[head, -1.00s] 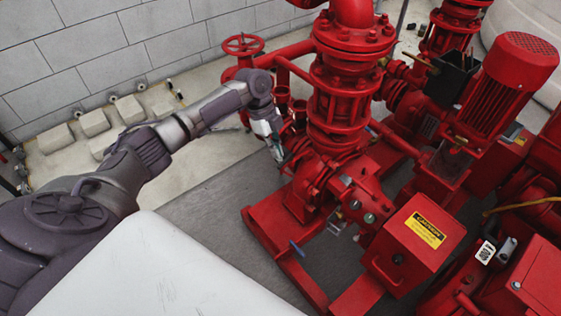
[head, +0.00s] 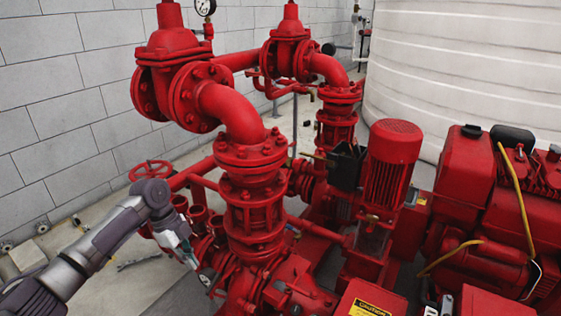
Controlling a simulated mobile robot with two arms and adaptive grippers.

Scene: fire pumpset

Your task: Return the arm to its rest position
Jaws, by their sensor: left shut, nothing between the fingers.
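My left arm comes in from the lower left of the head view, purple-grey and silver. It reaches up and bends down at the wrist. My left gripper (head: 190,258) points down and to the right, just left of the red pump's vertical pipe (head: 252,215). It is shut and holds nothing. The fingertips are small and partly lost against the red pipework, so I cannot tell whether they touch anything. My right gripper is not in view.
A red handwheel (head: 151,170) stands just behind the left wrist. A small gauge (head: 205,278) is close to the gripper. A red motor (head: 393,165) and a red engine (head: 490,210) fill the right. A white tank (head: 450,80) stands behind.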

